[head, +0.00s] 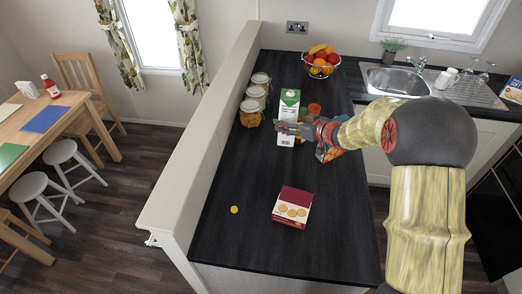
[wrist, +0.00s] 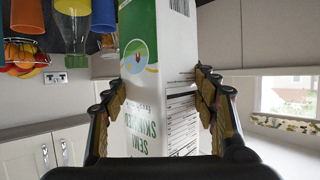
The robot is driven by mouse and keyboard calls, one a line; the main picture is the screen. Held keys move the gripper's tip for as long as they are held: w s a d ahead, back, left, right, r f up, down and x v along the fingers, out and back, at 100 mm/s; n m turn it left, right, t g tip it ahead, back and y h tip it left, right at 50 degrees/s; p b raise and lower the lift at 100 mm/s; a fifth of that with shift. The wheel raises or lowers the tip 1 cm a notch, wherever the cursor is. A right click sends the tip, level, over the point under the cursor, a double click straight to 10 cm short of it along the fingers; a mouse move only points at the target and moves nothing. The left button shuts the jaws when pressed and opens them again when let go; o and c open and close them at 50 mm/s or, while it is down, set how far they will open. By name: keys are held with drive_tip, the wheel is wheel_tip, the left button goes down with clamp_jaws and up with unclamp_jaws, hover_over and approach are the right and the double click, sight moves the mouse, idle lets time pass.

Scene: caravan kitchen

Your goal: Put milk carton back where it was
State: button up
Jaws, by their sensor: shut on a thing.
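The white and green milk carton (head: 289,105) is upright near the middle of the dark counter in the head view, beside the glass jars. My gripper (head: 290,129) reaches it from the right and is shut on it, around its lower part. In the wrist view the carton (wrist: 155,55) fills the middle, between the two fingers of my gripper (wrist: 160,98). I cannot tell whether its base touches the counter. My gripper hides part of its lower face.
Several jars (head: 254,105) stand left of the carton, by the ledge. A fruit bowl (head: 321,65) is behind. A biscuit box (head: 292,207) lies in front; the near counter is mostly clear.

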drive_tip(key=a+f+b, duration=0.3)
drive_tip(key=a+f, duration=0.4)
drive_tip(key=a, duration=0.2)
drive_tip(key=shift+w+a+f, duration=0.25)
drive_tip(key=shift+a+f, duration=0.05)
drive_tip(key=shift+a, duration=0.05)
drive_tip(key=shift+a+f+b, duration=0.15)
drive_tip(key=shift+f+b, duration=0.25)
drive_tip(key=shift+f, duration=0.5)
drive_tip(key=shift+a+f+b, duration=0.15)
drive_tip(key=shift+f+b, duration=0.2)
drive_tip(key=shift+f, duration=0.55)
drive_tip(key=shift+f, duration=0.1)
drive_tip(key=o, duration=1.4)
drive_tip(key=shift+f, duration=0.1)
drive_tip(key=shift+o, duration=0.2)
